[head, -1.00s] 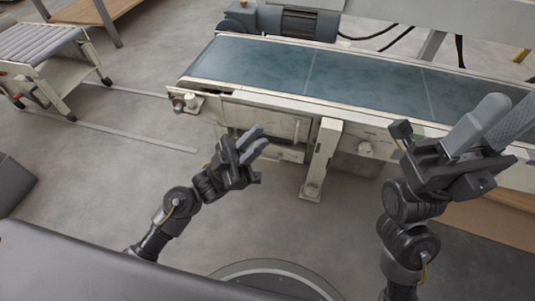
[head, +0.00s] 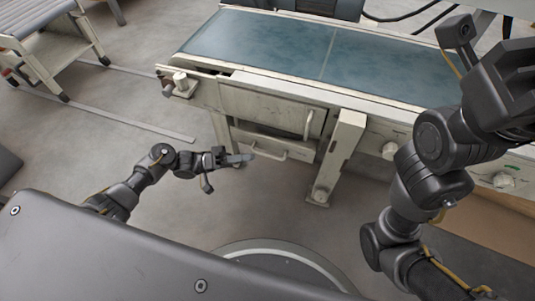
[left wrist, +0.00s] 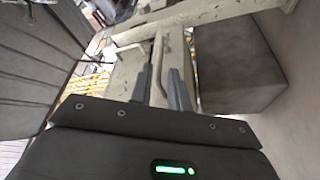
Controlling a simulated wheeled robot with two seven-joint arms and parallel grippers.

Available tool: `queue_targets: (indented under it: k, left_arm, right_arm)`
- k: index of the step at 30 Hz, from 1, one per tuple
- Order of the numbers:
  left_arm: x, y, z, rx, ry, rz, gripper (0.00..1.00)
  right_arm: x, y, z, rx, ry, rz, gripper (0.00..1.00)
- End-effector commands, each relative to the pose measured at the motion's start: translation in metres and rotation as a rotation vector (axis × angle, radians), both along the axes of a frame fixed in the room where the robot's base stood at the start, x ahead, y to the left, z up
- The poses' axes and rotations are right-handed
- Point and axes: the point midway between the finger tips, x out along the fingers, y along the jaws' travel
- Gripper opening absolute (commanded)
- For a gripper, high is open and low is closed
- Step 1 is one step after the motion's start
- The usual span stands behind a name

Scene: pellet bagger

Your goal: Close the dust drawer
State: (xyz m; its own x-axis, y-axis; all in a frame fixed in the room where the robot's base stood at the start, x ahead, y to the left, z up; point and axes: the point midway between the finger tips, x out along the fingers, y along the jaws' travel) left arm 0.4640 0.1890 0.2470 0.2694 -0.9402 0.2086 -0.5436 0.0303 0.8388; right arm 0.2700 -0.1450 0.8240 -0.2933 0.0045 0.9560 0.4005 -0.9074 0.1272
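My left gripper (head: 248,158) is just left of that handle in the head view, fingers pointing right. In the left wrist view its two fingers (left wrist: 163,85) are apart, with pale machine parts beyond and nothing clearly held. Contact with the drawer cannot be told. My right gripper (head: 515,85) is raised at the right edge, its fingertips out of frame.
A cabinet door (head: 265,108) with an upright handle (head: 308,124) sits above the drawer. A pale support leg (head: 338,155) stands just right of it. The conveyor belt (head: 290,45) runs above. A roller stand (head: 40,25) is at the far left.

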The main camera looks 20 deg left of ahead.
Motion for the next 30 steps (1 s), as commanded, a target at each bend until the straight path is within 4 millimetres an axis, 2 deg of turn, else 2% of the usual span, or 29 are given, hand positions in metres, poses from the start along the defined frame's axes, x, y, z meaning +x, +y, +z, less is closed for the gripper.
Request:
queue_targets:
  k: [6,12,24,28,30]
  left_arm:
    - [0.011,-0.038,0.007,-0.003,-0.004,0.002,0.18]
    - [0.017,-0.061,0.012,-0.002,-0.003,0.003,0.18]
    - [0.019,-0.067,0.015,0.001,-0.001,0.003,0.18]
    - [0.019,-0.067,0.015,0.000,-0.001,0.003,0.01]
    - [0.019,-0.067,0.015,0.000,-0.001,0.003,0.00]
  right_arm:
    - [-0.003,0.000,-0.002,0.009,-0.008,0.006,0.36]
    - [-0.005,-0.001,0.001,0.016,-0.018,0.010,0.36]
    - [-0.007,-0.002,0.004,0.027,-0.023,0.016,0.36]
    - [-0.007,-0.001,0.004,0.025,-0.023,0.014,0.36]
    - [-0.007,-0.001,0.004,0.024,-0.023,0.014,0.36]
